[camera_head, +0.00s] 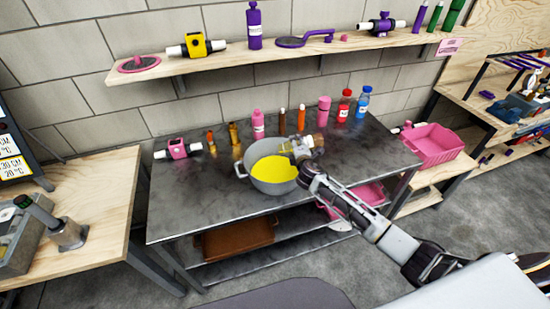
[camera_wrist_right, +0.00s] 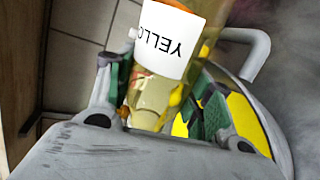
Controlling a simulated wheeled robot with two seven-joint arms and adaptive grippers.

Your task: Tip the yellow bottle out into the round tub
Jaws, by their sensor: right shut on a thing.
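The round tub (camera_head: 274,186) is a grey pot with handles, standing on the dark metal table, with bright yellow contents inside. My right gripper (camera_head: 304,153) is at the tub's right rim, shut on the yellow bottle (camera_head: 319,138). The bottle is see-through and yellowish with a white label, and is tilted beside and above the tub's rim. In the right wrist view the bottle (camera_wrist_right: 150,95) sits between the fingers, its label reading "YELLO". The tub (camera_wrist_right: 280,145) with yellow contents shows behind it. The bottle's mouth is not clear. My left gripper is not in view.
On the metal table (camera_head: 205,205) several bottles stand behind the tub, among them a pink one (camera_head: 258,125), a red one (camera_head: 344,105) and a blue one (camera_head: 363,103). A pink valve (camera_head: 178,149) lies at the left. A pink crate (camera_head: 432,143) stands at the right.

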